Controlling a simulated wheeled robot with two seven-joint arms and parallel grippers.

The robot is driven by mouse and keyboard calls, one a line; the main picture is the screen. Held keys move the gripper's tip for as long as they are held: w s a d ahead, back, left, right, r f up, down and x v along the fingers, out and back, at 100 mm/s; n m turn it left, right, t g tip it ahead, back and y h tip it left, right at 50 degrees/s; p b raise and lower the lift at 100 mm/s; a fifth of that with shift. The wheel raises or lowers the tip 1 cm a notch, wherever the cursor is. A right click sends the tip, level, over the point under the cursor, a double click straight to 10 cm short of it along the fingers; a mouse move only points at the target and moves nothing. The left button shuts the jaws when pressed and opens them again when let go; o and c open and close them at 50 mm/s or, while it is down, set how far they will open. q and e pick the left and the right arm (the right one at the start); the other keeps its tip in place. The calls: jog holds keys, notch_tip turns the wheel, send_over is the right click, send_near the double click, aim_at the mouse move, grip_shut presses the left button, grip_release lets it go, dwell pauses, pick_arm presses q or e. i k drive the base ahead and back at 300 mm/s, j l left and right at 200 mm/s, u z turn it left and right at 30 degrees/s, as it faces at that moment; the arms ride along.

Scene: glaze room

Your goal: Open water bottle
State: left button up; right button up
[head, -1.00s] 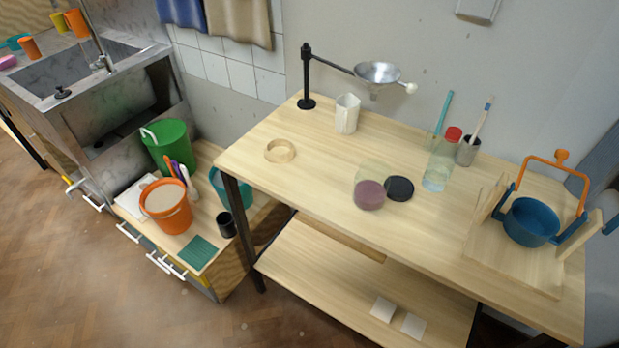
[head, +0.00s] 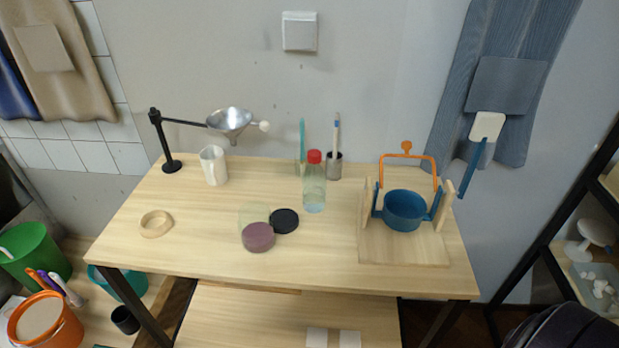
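A clear greenish water bottle (head: 314,184) stands upright on the wooden table (head: 200,262), right of its middle and toward the back. Its red cap (head: 314,157) is on top. A little water seems to sit at the bottom of the bottle. Neither of my grippers shows in the head view.
Just behind the bottle stand a cup with a brush (head: 335,165) and a teal stick. A black lid (head: 285,221) and a jar with purple contents (head: 258,237) lie front-left. A blue pot (head: 404,211) in a wooden stand is to the right. A funnel (head: 229,121) hangs at back left.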

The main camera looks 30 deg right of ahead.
aim_at(315, 177)
jog(key=k+l+z, duration=0.25)
jog(key=k, duration=0.2)
jog(key=k+l+z, duration=0.3)
jog(key=k, duration=0.15)
